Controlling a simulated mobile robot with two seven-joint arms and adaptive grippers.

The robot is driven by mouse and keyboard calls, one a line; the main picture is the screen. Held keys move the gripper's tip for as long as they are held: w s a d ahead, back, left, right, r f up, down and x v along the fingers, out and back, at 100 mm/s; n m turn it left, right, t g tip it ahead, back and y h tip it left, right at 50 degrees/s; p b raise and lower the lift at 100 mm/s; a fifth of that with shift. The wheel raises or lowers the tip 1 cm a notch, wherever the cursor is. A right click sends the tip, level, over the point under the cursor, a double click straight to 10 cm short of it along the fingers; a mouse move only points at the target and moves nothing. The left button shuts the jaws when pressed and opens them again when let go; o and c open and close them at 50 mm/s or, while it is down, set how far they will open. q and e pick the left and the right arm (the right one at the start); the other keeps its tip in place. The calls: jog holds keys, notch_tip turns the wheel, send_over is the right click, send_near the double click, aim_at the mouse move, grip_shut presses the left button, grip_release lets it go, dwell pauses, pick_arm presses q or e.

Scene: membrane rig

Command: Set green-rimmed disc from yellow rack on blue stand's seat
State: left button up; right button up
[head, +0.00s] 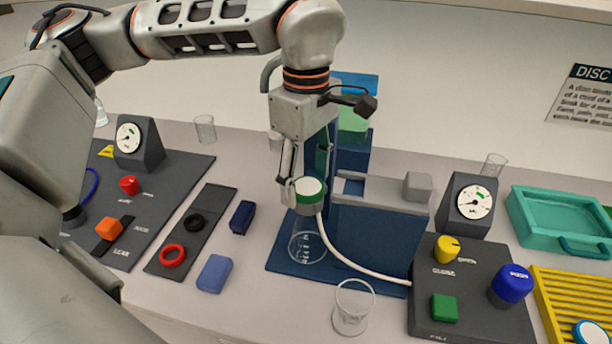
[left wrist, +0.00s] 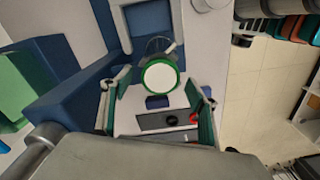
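The green-rimmed disc (head: 309,187), with a white face, lies flat at the top of the seat on the blue stand (head: 375,235), above a glass vessel. In the left wrist view the disc (left wrist: 160,77) shows face-on between and beyond my fingers. My left gripper (head: 306,172) points down over the disc, its fingers spread; in the left wrist view the gripper (left wrist: 157,88) has a gap on both sides of the disc. The seat is mostly hidden under the disc. The yellow rack (head: 562,298) is at the lower right. My right gripper is out of view.
A blue-rimmed disc (head: 592,333) lies on the rack. A pale hose (head: 350,266) runs from the seat to a dark control box (head: 470,270). An empty glass beaker (head: 352,307) stands in front of the stand. A teal tray (head: 565,222) is at right.

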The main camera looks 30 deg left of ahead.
pick_arm(q)
jog(key=shift+r, duration=0.1)
notch_tip(320, 180, up, 12)
dwell(0.5)
jog(key=shift+s, duration=0.1)
dwell(0.4)
